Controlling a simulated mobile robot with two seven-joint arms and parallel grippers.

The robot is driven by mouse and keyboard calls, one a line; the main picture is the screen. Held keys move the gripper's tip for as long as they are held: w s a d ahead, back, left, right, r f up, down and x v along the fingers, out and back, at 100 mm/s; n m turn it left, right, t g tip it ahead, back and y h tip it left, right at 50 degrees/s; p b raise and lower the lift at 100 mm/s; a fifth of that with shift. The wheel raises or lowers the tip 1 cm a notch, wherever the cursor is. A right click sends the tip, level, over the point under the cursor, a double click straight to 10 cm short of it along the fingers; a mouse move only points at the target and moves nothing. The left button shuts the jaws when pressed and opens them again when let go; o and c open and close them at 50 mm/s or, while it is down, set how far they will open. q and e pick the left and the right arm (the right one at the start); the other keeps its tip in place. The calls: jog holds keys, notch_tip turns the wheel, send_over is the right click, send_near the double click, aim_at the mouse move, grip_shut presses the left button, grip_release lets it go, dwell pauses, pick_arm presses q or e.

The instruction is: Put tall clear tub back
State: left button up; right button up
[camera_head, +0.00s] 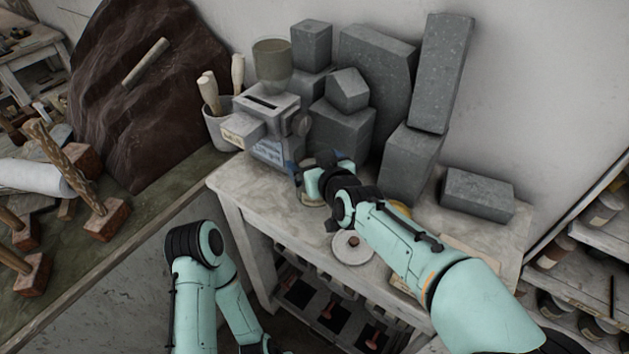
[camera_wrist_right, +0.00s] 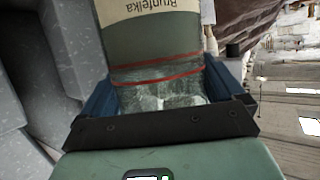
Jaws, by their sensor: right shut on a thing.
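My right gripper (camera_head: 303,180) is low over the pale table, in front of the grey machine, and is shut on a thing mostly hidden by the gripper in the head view. In the right wrist view the blue jaws (camera_wrist_right: 160,95) close around a clear tub (camera_wrist_right: 150,55) with a cream label reading "Bruntelka" and a red band. Only part of the tub shows there; its far end is cut off. I cannot tell whether it touches the table. My left arm is folded at the lower left; its gripper is out of view.
The pale table (camera_head: 237,196) bears the grey machine (camera_head: 262,135) with a translucent cup (camera_head: 272,65) on top. Grey stone blocks (camera_head: 343,133) stand behind, with a lying block (camera_head: 478,194) at right. A white disc (camera_head: 351,248) lies near the front edge. A tool pot (camera_head: 217,128) stands left.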

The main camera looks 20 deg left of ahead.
pick_arm(q)
jog(key=shift+s+f+b, duration=0.3)
jog(key=shift+s+f, duration=0.05)
jog(key=shift+f, duration=0.05)
pick_arm(e)
jog(key=shift+f, duration=2.4)
pick_arm(q)
jog(key=shift+f, duration=0.1)
pick_arm(e)
jog(key=shift+w+f, duration=0.1)
jog(key=shift+f, duration=0.1)
jog(key=o, duration=0.9)
jog(key=shift+r, duration=0.2)
pick_arm(q)
jog(key=w+r+p, duration=0.2)
jog(key=w+r, duration=0.1)
jog(key=shift+w+r, duration=0.15)
jog(key=shift+r, duration=0.1)
pick_arm(e)
jog(key=v, duration=1.2)
jog(key=shift+d+f, duration=0.1)
jog(key=shift+f, duration=0.05)
